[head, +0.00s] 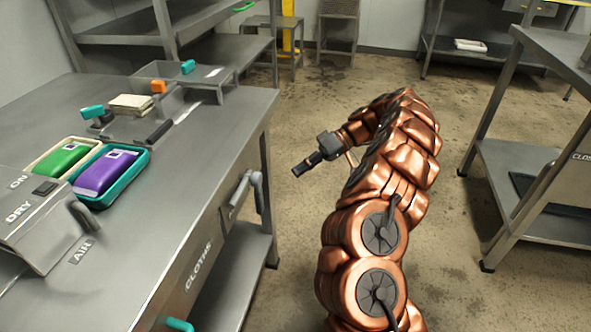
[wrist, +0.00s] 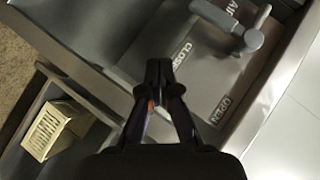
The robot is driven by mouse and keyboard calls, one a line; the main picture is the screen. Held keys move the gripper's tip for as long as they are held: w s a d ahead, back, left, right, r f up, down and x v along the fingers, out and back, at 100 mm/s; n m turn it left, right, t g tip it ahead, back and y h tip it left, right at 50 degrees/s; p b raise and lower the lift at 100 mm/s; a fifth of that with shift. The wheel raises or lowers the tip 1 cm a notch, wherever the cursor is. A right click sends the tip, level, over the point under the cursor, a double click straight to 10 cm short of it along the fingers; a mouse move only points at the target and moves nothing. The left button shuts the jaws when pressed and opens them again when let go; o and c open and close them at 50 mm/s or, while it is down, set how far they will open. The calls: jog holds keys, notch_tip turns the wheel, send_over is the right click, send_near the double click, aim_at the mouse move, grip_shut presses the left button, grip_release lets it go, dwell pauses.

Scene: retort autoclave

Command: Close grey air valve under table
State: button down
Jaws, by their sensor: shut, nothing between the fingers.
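A grey valve lever (wrist: 248,40) is mounted on a grey panel in the wrist view, near the words AIR, CLOSE and OPEN. In the head view a grey lever (head: 257,192) sits on a panel under the edge of the left table; it appears to be the same valve. My gripper (head: 297,171) is to the right of it in the head view, pointing left and apart from it. In the wrist view my gripper (wrist: 160,72) has its fingertips together and empty, left of the lever and in front of the panel.
The left metal table (head: 215,125) carries a green pack (head: 62,160), a purple pack (head: 105,172) and a DRY/AIR box (head: 40,225). A cream box (wrist: 52,130) lies on a shelf in the wrist view. Another table (head: 545,50) stands right; floor between is clear.

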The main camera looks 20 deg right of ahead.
jog(key=shift+w+d+p, duration=0.1)
jog(key=shift+d+p, duration=0.2)
jog(key=shift+d, duration=0.45)
dwell(0.3)
